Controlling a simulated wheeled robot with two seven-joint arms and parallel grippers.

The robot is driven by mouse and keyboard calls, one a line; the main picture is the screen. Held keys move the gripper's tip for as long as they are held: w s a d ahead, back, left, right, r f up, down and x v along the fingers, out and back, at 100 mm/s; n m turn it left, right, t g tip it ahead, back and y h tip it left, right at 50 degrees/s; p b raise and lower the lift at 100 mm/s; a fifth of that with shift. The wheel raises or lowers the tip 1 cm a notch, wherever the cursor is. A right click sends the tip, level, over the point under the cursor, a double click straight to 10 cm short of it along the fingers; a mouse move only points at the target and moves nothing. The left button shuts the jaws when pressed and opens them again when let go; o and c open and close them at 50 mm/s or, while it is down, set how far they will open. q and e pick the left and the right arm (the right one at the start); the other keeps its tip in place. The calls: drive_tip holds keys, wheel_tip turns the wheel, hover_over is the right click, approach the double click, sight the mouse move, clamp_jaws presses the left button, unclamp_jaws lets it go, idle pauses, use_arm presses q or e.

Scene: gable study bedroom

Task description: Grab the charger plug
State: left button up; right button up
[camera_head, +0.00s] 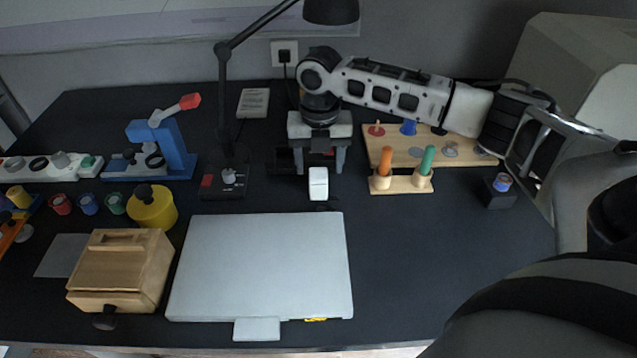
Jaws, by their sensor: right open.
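A small white block that looks like the charger plug (318,183) stands on the dark desk just behind the laptop. My right gripper (320,168) reaches in from the right and points down over the desk behind this block. Its two fingers are apart, one to each side of the block's line in the picture, and nothing is held between them. The block shows just below and in front of the fingertips; I cannot tell the exact height gap. My left gripper is not in view.
A closed silver laptop (260,265) lies in front. A wooden peg board (400,184) with orange and green handles stands right of the gripper. A black lamp (225,100) rises to the left. A wall socket (285,47) holds a black plug. Desk right of the laptop is clear.

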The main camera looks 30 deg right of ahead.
sight(319, 172)
wheel_tip(319, 172, down, 4)
drive_tip(key=shift+w+r, duration=0.15)
drive_tip(key=shift+r, duration=0.1)
drive_tip(key=shift+c, duration=0.3)
drive_tip(key=c, duration=1.1)
drive_tip(key=shift+r, duration=0.15)
